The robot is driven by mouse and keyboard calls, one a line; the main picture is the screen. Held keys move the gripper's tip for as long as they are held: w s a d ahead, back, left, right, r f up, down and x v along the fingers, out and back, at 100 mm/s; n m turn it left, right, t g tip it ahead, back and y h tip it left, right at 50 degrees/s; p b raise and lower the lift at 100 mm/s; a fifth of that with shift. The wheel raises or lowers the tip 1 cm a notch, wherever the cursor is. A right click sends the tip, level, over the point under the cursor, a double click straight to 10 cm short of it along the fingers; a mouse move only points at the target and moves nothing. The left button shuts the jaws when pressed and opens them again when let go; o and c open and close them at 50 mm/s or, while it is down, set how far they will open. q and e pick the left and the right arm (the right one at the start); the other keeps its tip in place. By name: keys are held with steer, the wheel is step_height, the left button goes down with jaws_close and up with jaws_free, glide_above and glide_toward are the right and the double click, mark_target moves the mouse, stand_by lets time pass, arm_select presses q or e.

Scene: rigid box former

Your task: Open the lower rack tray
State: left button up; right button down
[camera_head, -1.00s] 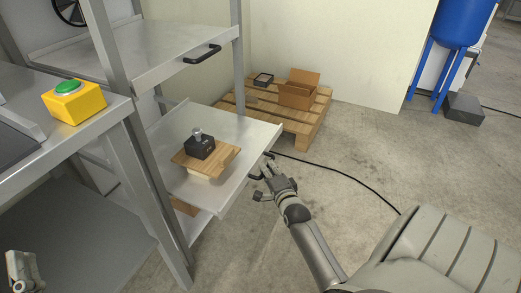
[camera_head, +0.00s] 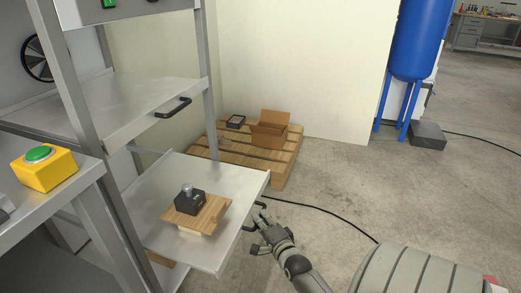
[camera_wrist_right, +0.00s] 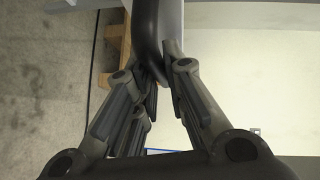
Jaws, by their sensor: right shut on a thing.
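The lower rack tray (camera_head: 215,258) is a grey metal sheet that stands out from the rack, past its front post. Its dark handle (camera_head: 248,228) is on the front edge. It also shows as a dark curved bar in the right wrist view (camera_wrist_right: 146,35). My right gripper (camera_head: 262,221) is shut on this handle, with its fingers on both sides of the bar (camera_wrist_right: 160,78). A wooden board (camera_head: 212,216) with a black block (camera_head: 189,203) rests on the tray. My left gripper is not in view.
The upper tray (camera_head: 130,98) with its own handle (camera_head: 173,107) is above. A yellow box with a green button (camera_head: 45,170) stands on the bench at left. A pallet (camera_head: 285,165) with an open carton (camera_head: 268,134) lies behind the tray. A black cable (camera_head: 335,221) crosses the floor.

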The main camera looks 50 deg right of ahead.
steer(key=c, duration=1.5)
jaws_free()
steer(key=v, duration=1.2)
steer(key=shift+f, duration=0.1)
